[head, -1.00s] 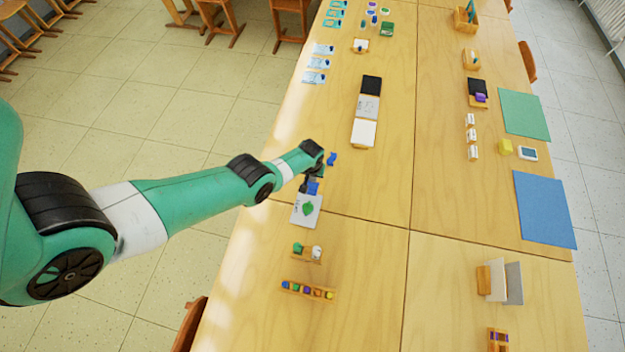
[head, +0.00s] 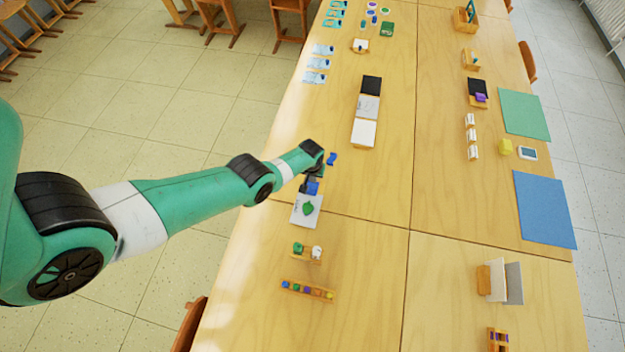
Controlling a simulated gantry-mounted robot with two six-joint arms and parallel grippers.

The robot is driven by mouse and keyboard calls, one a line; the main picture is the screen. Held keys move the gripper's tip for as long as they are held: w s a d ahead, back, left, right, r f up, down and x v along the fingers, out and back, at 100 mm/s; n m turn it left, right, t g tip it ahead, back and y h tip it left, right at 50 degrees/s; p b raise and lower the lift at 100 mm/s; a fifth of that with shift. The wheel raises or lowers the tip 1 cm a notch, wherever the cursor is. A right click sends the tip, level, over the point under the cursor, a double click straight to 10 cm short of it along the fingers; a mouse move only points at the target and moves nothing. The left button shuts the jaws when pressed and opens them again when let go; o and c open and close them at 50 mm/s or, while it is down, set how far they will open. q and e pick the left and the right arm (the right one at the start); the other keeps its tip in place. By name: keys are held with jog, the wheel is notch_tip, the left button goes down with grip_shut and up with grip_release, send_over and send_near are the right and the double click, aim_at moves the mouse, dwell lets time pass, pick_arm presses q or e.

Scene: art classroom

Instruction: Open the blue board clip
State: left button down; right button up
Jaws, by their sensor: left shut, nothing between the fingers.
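The blue board clip (head: 313,189) sits at the top edge of a board with a white sheet (head: 306,210) bearing a green leaf shape, near the left edge of the table. My left gripper (head: 309,184) points down at the clip, its fingers shut and empty. The dark fingers partly hide the clip and the top of the board. I cannot tell whether they touch the clip. My right gripper is out of view.
A small blue object (head: 331,159) lies just beyond my left wrist. A wooden holder with green and white items (head: 307,252) and a rack of coloured pieces (head: 308,290) stand nearer. Black, grey and white panels (head: 364,133) lie farther back. The table's middle is clear.

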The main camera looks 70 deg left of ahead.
aim_at(313, 184)
pick_arm(q)
jog(key=shift+f+b, duration=0.95)
dwell(0.5)
notch_tip(313, 184, up, 7)
jog(key=p, duration=0.7)
jog(key=shift+r, duration=0.15)
